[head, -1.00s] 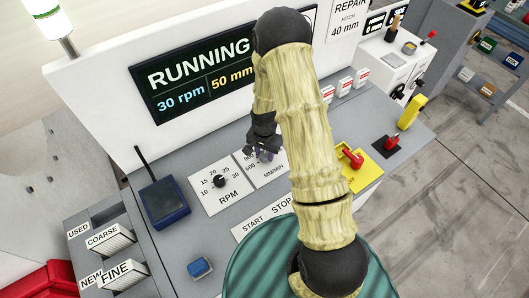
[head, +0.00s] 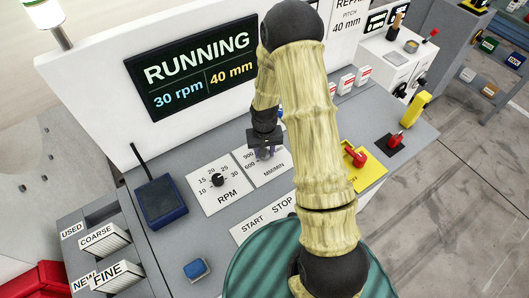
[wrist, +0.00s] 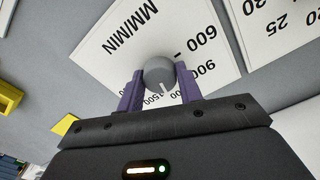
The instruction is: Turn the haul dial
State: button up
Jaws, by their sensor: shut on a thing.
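The haul dial (wrist: 158,69) is a round grey knob with a white pointer line, on a white plate (wrist: 111,45) marked MM/MIN. In the wrist view my gripper (wrist: 160,78) has its two purple fingers on either side of the knob, shut on it. The pointer line faces the bottom of the picture, near a partly hidden 1500 mark. In the head view my gripper (head: 265,150) is at the MM/MIN plate (head: 272,170) and hides the knob. The screen (head: 193,72) reads RUNNING, 30 rpm and 40 mm.
The RPM dial (head: 217,180) is just left. A dark blue handheld box (head: 160,202) with an antenna stands farther left. A START STOP label (head: 262,218) lies in front. A red switch on a yellow plate (head: 368,172) and several red-marked white blocks are right. My arm covers the panel's middle.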

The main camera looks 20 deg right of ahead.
jog(key=shift+n, duration=1.1)
jog(key=o, duration=1)
jog(key=shift+r+b, duration=0.15)
jog(key=shift+b, duration=0.15)
notch_tip(320, 180, up, 17)
jog(key=b, duration=0.3)
jog(key=shift+r, duration=0.1)
jog(key=s+t, duration=0.1)
jog(key=s, duration=0.8)
jog(key=s+m+t, duration=0.1)
jog(key=s, duration=0.4)
jog(key=shift+s+t, duration=0.2)
jog(key=shift+t, duration=0.1)
